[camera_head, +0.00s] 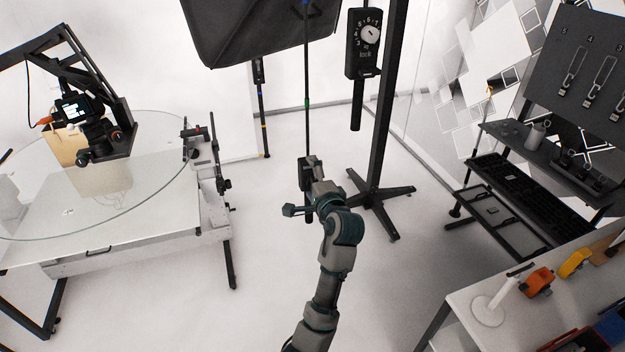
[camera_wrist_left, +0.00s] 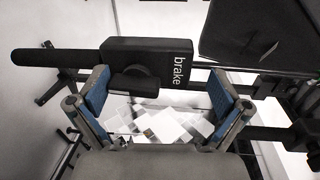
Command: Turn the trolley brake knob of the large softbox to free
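The large softbox (camera_head: 255,30) hangs as a black hood at the top of the head view. In the left wrist view a black box marked "brake" (camera_wrist_left: 165,52) has a long dark handle running to the left. Its round dark knob (camera_wrist_left: 135,82) is on the lower side of the box. In the head view the brake box (camera_head: 309,168) is partly hidden behind my left gripper (camera_head: 308,192). In the wrist view my left gripper (camera_wrist_left: 157,88) is open, with blue-padded fingers on either side of the knob and a visible gap to it. The knob's setting is unclear. My right gripper is out of view.
A dark post with a numbered lock dial (camera_head: 369,34) stands right of the softbox on a star-shaped foot (camera_head: 380,195). A glass turntable (camera_head: 150,190) with a camera rig (camera_head: 95,130) is at left. A shelf rack (camera_head: 510,190) and a table (camera_head: 470,310) are at right.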

